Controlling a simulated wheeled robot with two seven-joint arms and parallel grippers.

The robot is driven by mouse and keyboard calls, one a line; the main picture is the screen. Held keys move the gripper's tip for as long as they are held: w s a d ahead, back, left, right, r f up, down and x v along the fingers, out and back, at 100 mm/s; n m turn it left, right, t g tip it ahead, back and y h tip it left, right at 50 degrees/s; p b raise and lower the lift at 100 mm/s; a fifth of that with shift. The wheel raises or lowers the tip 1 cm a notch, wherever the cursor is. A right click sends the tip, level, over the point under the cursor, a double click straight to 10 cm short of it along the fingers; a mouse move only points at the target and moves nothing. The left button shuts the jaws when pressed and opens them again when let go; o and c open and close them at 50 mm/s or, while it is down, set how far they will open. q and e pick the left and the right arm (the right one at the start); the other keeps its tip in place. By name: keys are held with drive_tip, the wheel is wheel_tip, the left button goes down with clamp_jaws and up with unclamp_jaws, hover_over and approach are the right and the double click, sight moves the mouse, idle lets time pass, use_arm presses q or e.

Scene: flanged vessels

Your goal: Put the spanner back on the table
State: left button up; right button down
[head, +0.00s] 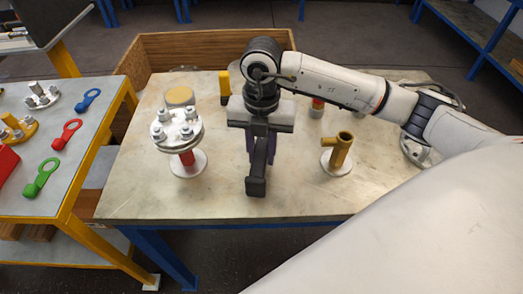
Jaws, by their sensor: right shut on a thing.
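My right gripper (257,182) is over the middle of the wooden-topped table (130,195), pointing down and toward the near edge. It is shut on a purple thing (272,149), which shows only as slivers on both sides of the jaws. I cannot tell its full shape, or whether it touches the table. My left gripper is not in view.
Left of my gripper stands a bolted flanged vessel (178,131) with a red neck. A yellow branched pipe (341,152) stands on its right. A yellow-and-black object (225,88) is behind. Flanges lie on the side table's far left. The near table edge is clear.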

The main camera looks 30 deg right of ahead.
drive_tip(key=shift+f+b, duration=0.4)
drive_tip(key=shift+f, duration=0.05)
drive_tip(key=c, duration=0.9)
unclamp_jaws()
drive_tip(key=shift+f, duration=0.1)
drive_tip(key=shift+r+p, duration=2.6)
drive_tip(key=shift+r, duration=1.05)
drive_tip(key=shift+f, duration=0.1)
